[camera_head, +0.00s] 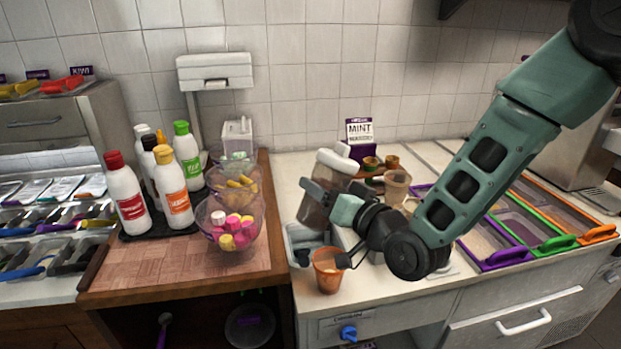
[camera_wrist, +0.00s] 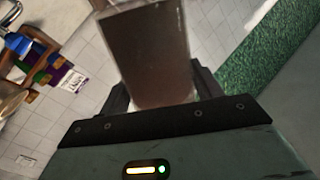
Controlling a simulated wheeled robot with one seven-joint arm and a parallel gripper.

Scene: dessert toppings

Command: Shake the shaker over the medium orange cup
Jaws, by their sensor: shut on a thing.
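The shaker (camera_head: 314,210) is a clear container with brown contents. My gripper (camera_head: 325,196) is shut on it and holds it tilted above the counter. In the wrist view the shaker (camera_wrist: 155,55) sits between the two fingers, its top cut off by the frame edge. An orange cup (camera_head: 328,274) stands upright near the counter's front edge, below and slightly right of the shaker. I cannot tell whether anything falls from the shaker.
A glass bowl (camera_head: 228,240) of pink and yellow pieces and several sauce bottles (camera_head: 176,196) stand on the left board. Small brown cups and a mint sign (camera_head: 359,131) stand behind. Colour-framed bins (camera_head: 505,257) are at right.

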